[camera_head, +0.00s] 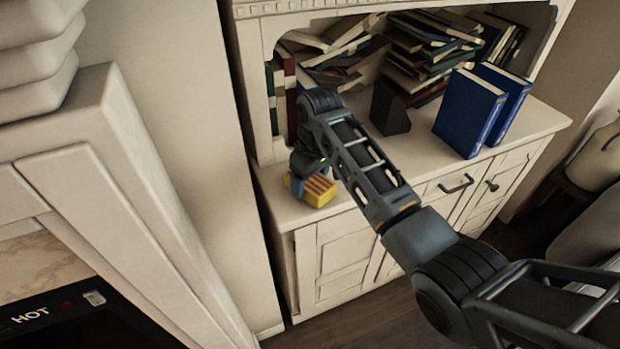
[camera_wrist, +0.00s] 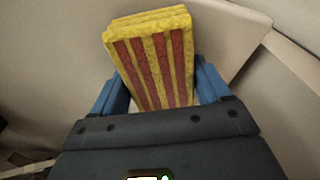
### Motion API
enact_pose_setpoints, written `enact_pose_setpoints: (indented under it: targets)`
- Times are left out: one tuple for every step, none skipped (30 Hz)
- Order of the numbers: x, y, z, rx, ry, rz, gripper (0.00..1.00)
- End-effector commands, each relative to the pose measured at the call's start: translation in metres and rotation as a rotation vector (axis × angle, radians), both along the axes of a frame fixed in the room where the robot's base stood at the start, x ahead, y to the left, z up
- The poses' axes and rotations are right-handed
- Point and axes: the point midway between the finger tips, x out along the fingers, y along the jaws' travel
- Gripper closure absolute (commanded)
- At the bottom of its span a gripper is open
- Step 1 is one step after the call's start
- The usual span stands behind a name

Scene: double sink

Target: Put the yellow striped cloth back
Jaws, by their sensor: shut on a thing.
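The yellow striped cloth (camera_head: 318,190) is a folded yellow block with red stripes. In the head view it is at the left front corner of the white cabinet's counter. I cannot tell whether it touches the counter. My gripper (camera_head: 297,178) is over it, partly hidden by my arm. In the wrist view the cloth (camera_wrist: 155,60) stands between the two blue fingers of my gripper (camera_wrist: 160,90), which are shut on it. The cloth's lower end is hidden behind the gripper body.
The white cabinet's counter (camera_head: 415,172) has free room right of the cloth. Two blue books (camera_head: 468,112) stand upright on it at the right. A dark wedge-shaped block (camera_head: 388,108) stands behind. Several piled books (camera_head: 425,45) fill the shelf. A white wall (camera_head: 185,120) is at the left.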

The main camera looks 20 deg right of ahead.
Motion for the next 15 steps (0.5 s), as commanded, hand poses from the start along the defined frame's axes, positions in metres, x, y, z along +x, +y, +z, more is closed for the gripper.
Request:
enact_pose_setpoints:
  targets:
    - [0.0002, 0.0000, 0.0003, 0.000, -0.001, 0.000, 0.52]
    - [0.0002, 0.0000, 0.0004, 0.000, -0.001, 0.000, 0.52]
    - [0.0002, 0.0000, 0.0004, 0.000, -0.001, 0.000, 0.52]
    - [0.0002, 0.0000, 0.0004, 0.000, -0.001, 0.000, 0.52]
    - [0.0002, 0.0000, 0.0001, 0.000, -0.001, 0.000, 0.52]
    - [0.0002, 0.0001, -0.0007, 0.000, 0.000, 0.000, 0.52]
    - [0.0001, 0.0000, -0.0017, 0.000, 0.000, 0.000, 0.52]
    - [0.0001, 0.0000, -0.0026, 0.000, 0.000, 0.000, 0.52]
    - [0.0002, 0.0001, -0.0025, 0.000, -0.001, 0.000, 0.22]
    - [0.0003, 0.0000, -0.0023, 0.000, -0.001, 0.001, 0.19]
    - [0.0003, 0.0001, -0.0023, 0.000, -0.001, 0.001, 0.16]
    - [0.0002, 0.0001, -0.0023, 0.000, -0.001, 0.001, 0.12]
    - [0.0003, 0.0000, -0.0022, 0.000, -0.001, 0.001, 0.10]
    - [0.0002, 0.0001, -0.0022, 0.000, -0.001, 0.001, 0.07]
    - [0.0002, 0.0001, -0.0022, 0.000, -0.001, 0.001, 0.03]
